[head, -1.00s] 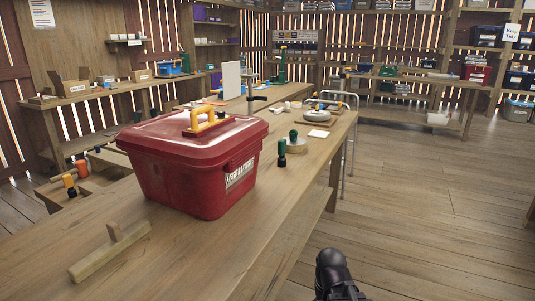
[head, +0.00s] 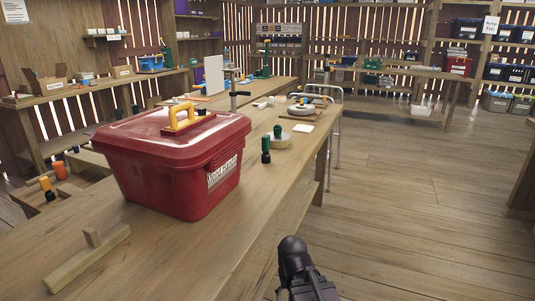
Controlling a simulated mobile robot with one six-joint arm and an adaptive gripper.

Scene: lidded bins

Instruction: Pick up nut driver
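I cannot tell for certain which thing is the nut driver. A small upright tool with a green top and black lower part (head: 266,149) stands on the workbench, right of the red lidded bin. A second green-topped piece (head: 278,132) is just behind it, by a tape-like roll (head: 281,141). The red bin (head: 175,170) is closed, with a yellow handle on its lid and a white label; its inside is hidden. A black rounded part at the bottom edge, seemingly my gripper (head: 297,262), is right of the bench's edge, apart from everything. Its fingers do not show clearly.
A wooden T-shaped block (head: 88,258) lies on the near part of the workbench (head: 190,240). A metal frame (head: 335,130) stands at the bench's far end. The floor (head: 420,220) at right is open.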

